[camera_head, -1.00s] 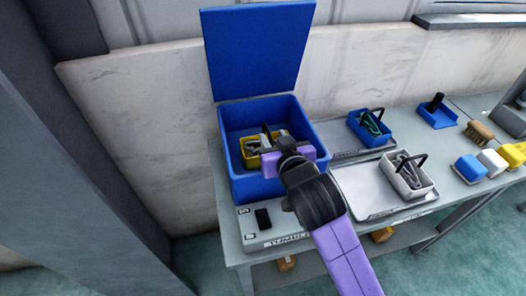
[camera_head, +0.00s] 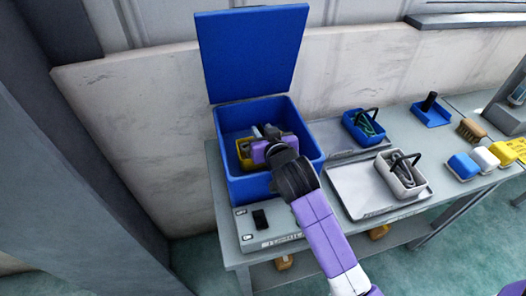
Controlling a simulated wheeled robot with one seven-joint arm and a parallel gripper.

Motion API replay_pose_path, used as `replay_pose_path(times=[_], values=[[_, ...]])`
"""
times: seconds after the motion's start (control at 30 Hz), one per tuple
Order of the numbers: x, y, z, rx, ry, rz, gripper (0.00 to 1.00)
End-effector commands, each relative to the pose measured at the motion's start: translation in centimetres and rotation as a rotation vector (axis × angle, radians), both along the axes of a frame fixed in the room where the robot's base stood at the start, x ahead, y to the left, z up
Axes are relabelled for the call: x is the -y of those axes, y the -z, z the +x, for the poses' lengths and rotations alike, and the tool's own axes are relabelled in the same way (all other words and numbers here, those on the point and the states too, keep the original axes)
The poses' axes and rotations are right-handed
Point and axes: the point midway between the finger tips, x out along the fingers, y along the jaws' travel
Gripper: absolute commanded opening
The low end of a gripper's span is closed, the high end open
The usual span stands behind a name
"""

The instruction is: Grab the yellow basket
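The yellow basket (camera_head: 243,150) sits inside a large blue box (camera_head: 251,187) with its lid (camera_head: 250,52) raised, at the left end of the table. Grey contents show in the basket. My gripper (camera_head: 268,136) reaches into the box from the front right, over the basket. My purple and black wrist covers the basket's right part. The fingers are mostly hidden, so I cannot tell whether they are open or closed on the basket.
A blue basket (camera_head: 356,132) with green contents and a white basket (camera_head: 393,181) stand on trays to the right. A scale-like plate (camera_head: 249,230) with a black item lies in front of the box. Blocks and a brush (camera_head: 474,131) are further right.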

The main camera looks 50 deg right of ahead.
Motion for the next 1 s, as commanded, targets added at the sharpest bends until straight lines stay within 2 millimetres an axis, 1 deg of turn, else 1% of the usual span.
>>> replay_pose_path(times=[0.03, 0.1, 1.0], values=[[-0.01, 0.01, -0.01, 0.000, 0.000, 0.000, 0.14], [-0.02, -0.01, -0.01, 0.000, 0.000, 0.000, 0.00], [-0.02, -0.02, -0.01, 0.000, 0.000, 0.000, 0.00]])
